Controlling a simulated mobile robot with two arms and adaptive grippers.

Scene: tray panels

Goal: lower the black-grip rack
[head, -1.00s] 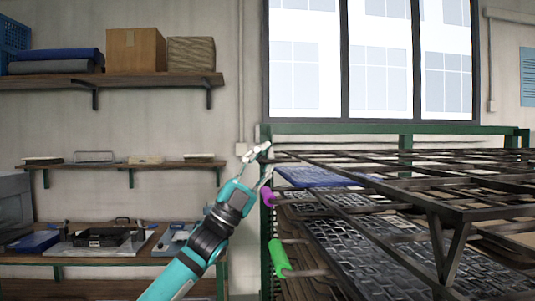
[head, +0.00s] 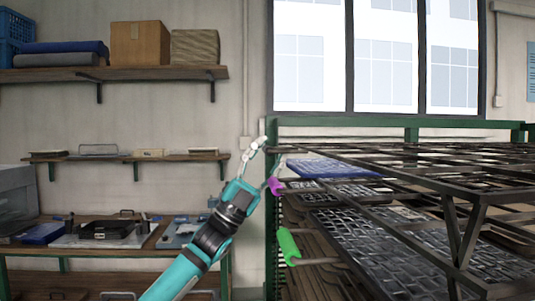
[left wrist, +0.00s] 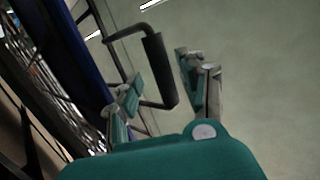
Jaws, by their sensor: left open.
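The black grip (left wrist: 158,70) is a dark upright cylinder on a bent rod in the left wrist view. My left gripper (left wrist: 158,82) is open, with one finger on each side of the grip's lower part; I cannot tell whether they touch it. In the head view my left gripper (head: 271,152) is at the left front edge of the rack stand. A blue panel (head: 335,169) lies on a rack near the gripper. My right gripper is not in view.
A magenta grip (head: 276,186) is just below my left gripper, and a green grip (head: 288,245) is lower. The stand's green frame (head: 340,122) and dark rack bars fill the right. Wall shelves (head: 150,74) and a workbench (head: 60,248) are at the left.

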